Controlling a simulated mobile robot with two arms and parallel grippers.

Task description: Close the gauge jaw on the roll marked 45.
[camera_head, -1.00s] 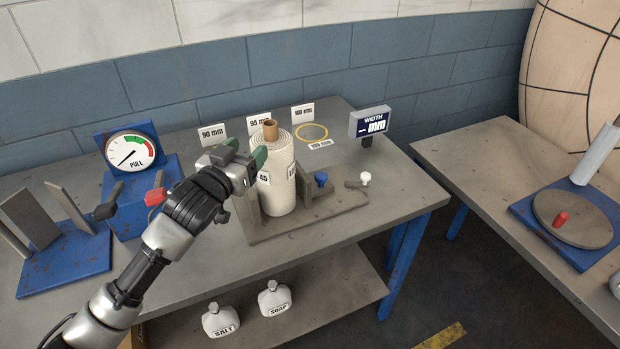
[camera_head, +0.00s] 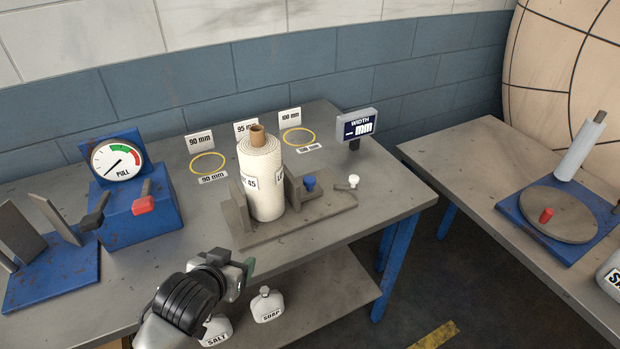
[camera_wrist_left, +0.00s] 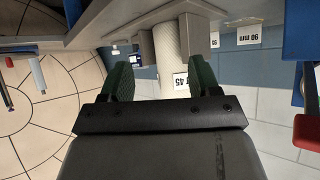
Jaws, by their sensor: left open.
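The white roll marked 45 (camera_head: 262,195) stands upright on the grey gauge base (camera_head: 300,221), with a brown core on top. A grey plate (camera_head: 239,205) stands on its left. A white-knobbed lever (camera_head: 353,181) is at the base's right end. My left gripper (camera_head: 246,268) is open and empty, in front of the table edge, below the roll. In the left wrist view the roll (camera_wrist_left: 170,62) shows beyond the open fingers (camera_wrist_left: 161,78). My right gripper is out of view.
The width display (camera_head: 359,124) shows a dash and mm. A pull gauge (camera_head: 117,162) with a red knob stands at left. Salt and soap (camera_head: 266,305) containers are on the lower shelf.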

